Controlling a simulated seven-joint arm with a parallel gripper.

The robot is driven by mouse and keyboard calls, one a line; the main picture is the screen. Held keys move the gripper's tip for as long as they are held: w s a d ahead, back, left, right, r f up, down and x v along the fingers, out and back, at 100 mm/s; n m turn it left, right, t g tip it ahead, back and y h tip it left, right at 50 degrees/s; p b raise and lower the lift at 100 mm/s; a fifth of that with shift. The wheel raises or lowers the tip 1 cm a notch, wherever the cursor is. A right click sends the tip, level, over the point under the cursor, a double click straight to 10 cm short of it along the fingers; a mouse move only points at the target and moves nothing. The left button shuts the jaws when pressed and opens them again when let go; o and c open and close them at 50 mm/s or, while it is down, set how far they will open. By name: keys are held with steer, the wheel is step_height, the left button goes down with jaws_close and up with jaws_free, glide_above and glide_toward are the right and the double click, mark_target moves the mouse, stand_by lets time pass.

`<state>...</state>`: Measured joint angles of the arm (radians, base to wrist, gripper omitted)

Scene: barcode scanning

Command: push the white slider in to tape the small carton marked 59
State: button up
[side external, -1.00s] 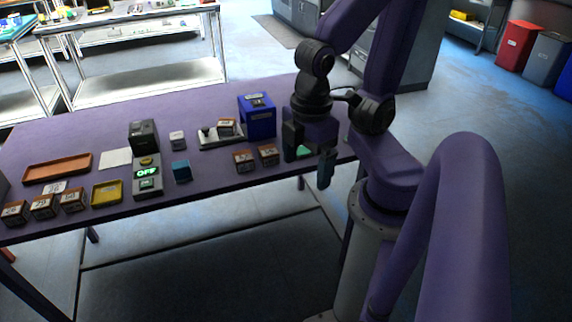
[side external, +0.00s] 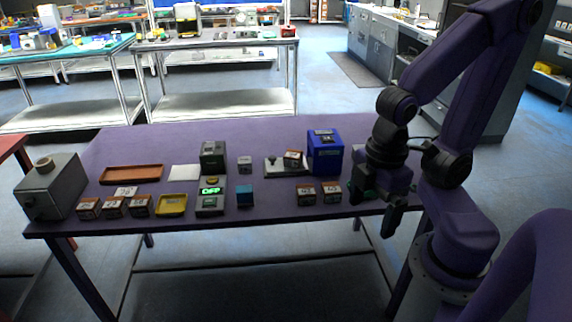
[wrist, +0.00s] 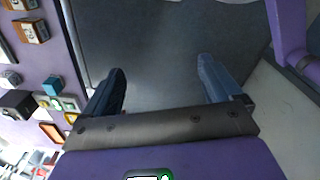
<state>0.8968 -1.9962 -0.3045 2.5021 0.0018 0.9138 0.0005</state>
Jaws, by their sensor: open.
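A small brown-and-white carton (side external: 293,158) stands on a pale slider plate (side external: 284,168) with a dark knob at its left, beside a blue box (side external: 324,155). The carton's number is too small to read, so I cannot confirm 59. The carton and slider are left of my gripper, apart from it. My gripper (side external: 376,203) hangs at the table's right end, open and empty. In the wrist view, its two dark fingers (wrist: 162,70) are spread wide over the floor. The slider is not clearly identifiable in that view.
Two cartons (side external: 306,195) (side external: 331,190) stand near the front edge, between my gripper and a blue-teal block (side external: 245,196). A lit device (side external: 210,198), yellow tray (side external: 172,205), more cartons (side external: 115,206), brown tray (side external: 132,175) and grey machine (side external: 51,186) lie farther left.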

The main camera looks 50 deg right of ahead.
stand_by(0.4)
steer(key=shift+w, duration=0.2)
steer(key=c, duration=0.7)
steer(key=w+f+n+t+h, duration=0.1)
steer(key=w+f+n+h, duration=0.15)
steer(key=w, duration=0.75)
steer(key=n+t+h, duration=0.4)
steer(key=n+h, duration=0.4)
steer(key=h, duration=0.3)
glide_toward(272, 157)
steer(key=shift+m+y, duration=0.25)
steer(key=x, duration=0.8)
steer(key=shift+w+d, duration=0.1)
steer(key=shift+d, duration=0.35)
